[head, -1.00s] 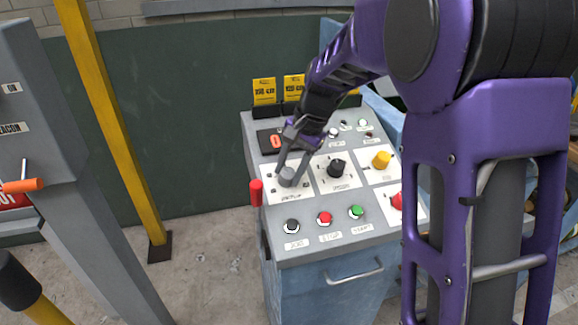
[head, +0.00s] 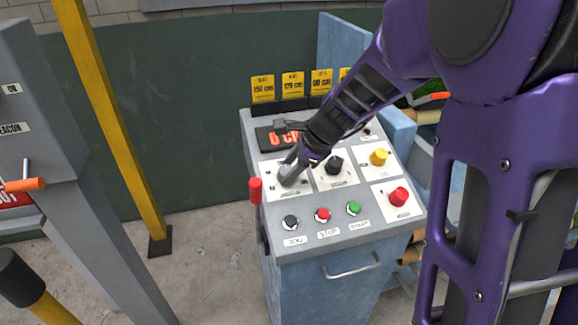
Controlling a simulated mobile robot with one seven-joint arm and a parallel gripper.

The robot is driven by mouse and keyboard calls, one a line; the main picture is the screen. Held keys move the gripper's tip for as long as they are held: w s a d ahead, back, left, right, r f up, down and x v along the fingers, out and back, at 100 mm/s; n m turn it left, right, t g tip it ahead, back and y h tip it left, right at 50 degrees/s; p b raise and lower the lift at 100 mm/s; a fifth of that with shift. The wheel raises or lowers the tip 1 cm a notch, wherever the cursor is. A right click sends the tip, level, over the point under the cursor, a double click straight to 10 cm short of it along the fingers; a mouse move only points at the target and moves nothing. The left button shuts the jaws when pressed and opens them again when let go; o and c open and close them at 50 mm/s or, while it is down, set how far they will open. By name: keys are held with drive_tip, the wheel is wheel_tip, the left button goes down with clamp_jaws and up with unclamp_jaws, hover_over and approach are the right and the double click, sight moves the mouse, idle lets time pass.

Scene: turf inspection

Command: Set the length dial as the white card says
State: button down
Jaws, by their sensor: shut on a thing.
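The control panel (head: 335,240) stands in the middle of the head view with a sloped grey top. My gripper (head: 288,172) is shut on a grey dial (head: 287,181) on the white plate at the panel's left; its label is too small to read. A black dial (head: 334,165) and a yellow dial (head: 378,157) sit on plates to its right. A dark display (head: 272,138) with red characters lies behind the gripper, partly hidden by it. Yellow cards (head: 263,88) with print stand along the panel's back edge. I cannot make out a white card.
Black (head: 290,222), red (head: 323,215) and green (head: 353,208) buttons line the panel's front. A red knob (head: 398,196) is at right, a red handle (head: 255,190) at the left edge. A yellow post (head: 110,120) and grey cabinet (head: 50,140) stand left.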

drive_tip(key=m+t, duration=0.1)
drive_tip(key=m, duration=0.2)
drive_tip(key=m+t+p, duration=0.1)
drive_tip(key=m, duration=0.2)
drive_tip(key=shift+s+m+h, duration=0.2)
drive_tip(key=shift+m+h, duration=0.2)
drive_tip(key=m+t+h, duration=0.1)
drive_tip(key=m, duration=0.4)
drive_tip(key=shift+a+p, duration=0.1)
drive_tip(key=shift+p, duration=0.25)
drive_tip(key=shift+m, duration=0.5)
drive_tip(key=shift+c, duration=1.9)
unclamp_jaws()
drive_tip(key=shift+f, duration=0.1)
drive_tip(key=shift+s+r, duration=0.15)
drive_tip(key=shift+r, duration=0.05)
